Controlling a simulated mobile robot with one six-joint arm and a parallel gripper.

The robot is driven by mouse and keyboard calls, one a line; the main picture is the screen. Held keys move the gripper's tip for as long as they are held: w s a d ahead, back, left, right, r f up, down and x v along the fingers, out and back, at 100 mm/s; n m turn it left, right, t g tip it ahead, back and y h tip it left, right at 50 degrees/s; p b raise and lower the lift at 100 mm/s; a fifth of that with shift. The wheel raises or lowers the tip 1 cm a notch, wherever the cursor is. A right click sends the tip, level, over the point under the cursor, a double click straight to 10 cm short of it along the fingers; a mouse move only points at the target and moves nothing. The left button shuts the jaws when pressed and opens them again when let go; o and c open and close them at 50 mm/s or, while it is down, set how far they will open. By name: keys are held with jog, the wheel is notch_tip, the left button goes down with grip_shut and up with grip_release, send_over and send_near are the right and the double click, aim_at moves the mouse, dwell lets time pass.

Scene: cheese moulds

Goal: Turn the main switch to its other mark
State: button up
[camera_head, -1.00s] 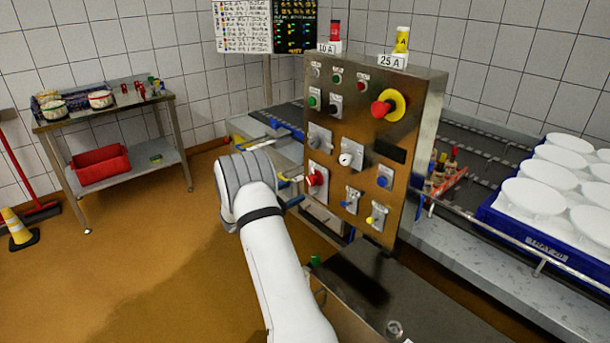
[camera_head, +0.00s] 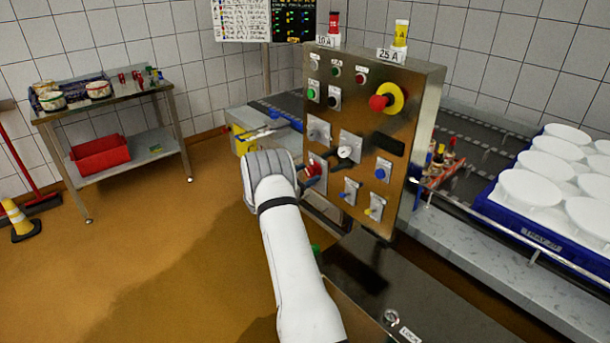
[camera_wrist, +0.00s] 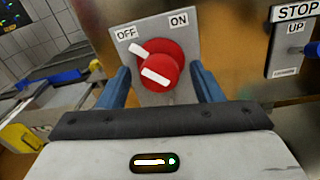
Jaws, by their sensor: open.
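The main switch is a red round knob (camera_wrist: 172,68) on a pale plate (camera_wrist: 190,31) marked OFF at the left and ON at the right. A white bar on the knob points up and left, toward OFF. The knob also shows in the head view (camera_head: 313,169), low on the left of the steel panel. My gripper (camera_wrist: 160,72) is open, with one blue finger on each side of the knob. I cannot tell whether the fingers touch it. In the head view my wrist hides part of the gripper.
The steel panel (camera_head: 425,120) carries several other buttons and switches close by, including a black-and-white knob (camera_head: 345,152) and a red stop button on yellow (camera_head: 381,102). A STOP plate (camera_wrist: 290,45) is right of the switch. Open floor (camera_head: 150,250) lies to the left.

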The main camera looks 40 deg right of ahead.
jog(key=shift+c, duration=0.6)
jog(key=c, duration=0.9)
jog(key=shift+o, duration=0.2)
jog(key=shift+f, duration=0.1)
